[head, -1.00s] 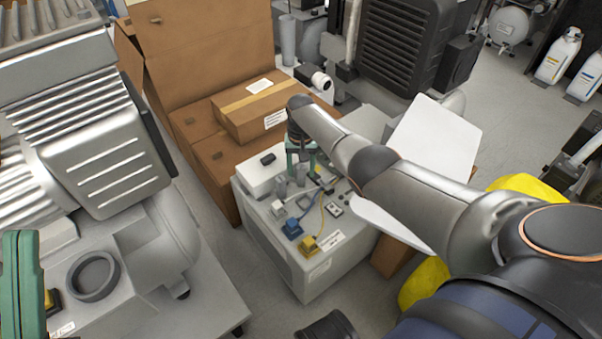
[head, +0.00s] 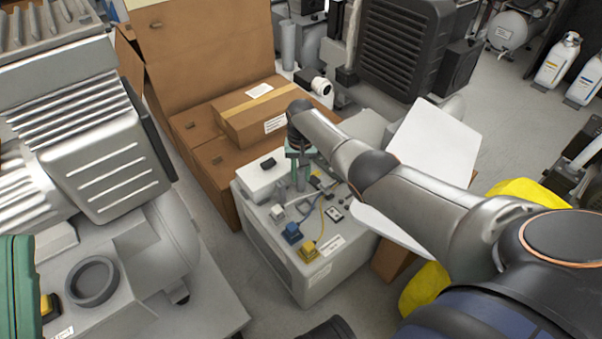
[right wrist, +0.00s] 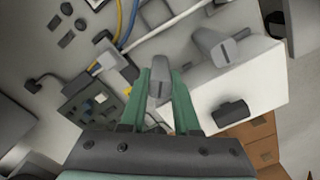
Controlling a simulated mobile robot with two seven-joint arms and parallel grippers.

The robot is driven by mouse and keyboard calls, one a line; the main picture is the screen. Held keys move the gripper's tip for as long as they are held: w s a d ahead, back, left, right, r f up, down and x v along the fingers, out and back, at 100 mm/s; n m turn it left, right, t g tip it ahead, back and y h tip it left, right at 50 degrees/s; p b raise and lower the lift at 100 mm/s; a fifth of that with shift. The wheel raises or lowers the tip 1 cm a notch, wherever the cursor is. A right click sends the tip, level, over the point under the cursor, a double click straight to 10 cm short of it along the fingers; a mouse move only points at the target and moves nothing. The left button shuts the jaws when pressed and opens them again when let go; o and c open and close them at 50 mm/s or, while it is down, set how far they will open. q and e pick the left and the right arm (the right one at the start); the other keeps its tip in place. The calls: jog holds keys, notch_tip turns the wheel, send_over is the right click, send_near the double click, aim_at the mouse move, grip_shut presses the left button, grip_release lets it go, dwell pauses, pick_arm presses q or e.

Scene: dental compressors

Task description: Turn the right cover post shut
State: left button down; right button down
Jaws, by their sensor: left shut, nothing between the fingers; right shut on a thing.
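The right cover post (right wrist: 158,90) is a grey post with a dark slot in its top, in the right wrist view. The green fingers of my right gripper (right wrist: 164,92) are shut on it, one on each side. A second slotted grey post (right wrist: 222,48) stands apart from the fingers, by a white cover (right wrist: 262,85) with a black handle. In the head view my right gripper (head: 298,165) reaches down onto the grey unit (head: 275,258), largely hiding the posts.
Blue and yellow connectors (head: 308,250) with cables sit on the unit's top, close to the posts. Cardboard boxes (head: 255,112) stand behind it. A large silver compressor (head: 110,160) fills the left side.

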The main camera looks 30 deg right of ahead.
jog(key=shift+n, duration=0.4)
jog(key=n, duration=0.2)
jog(key=shift+n+p, duration=0.3)
jog(key=shift+n, duration=2.2)
jog(key=c, duration=0.6)
grip_release()
jog(key=shift+c, duration=0.2)
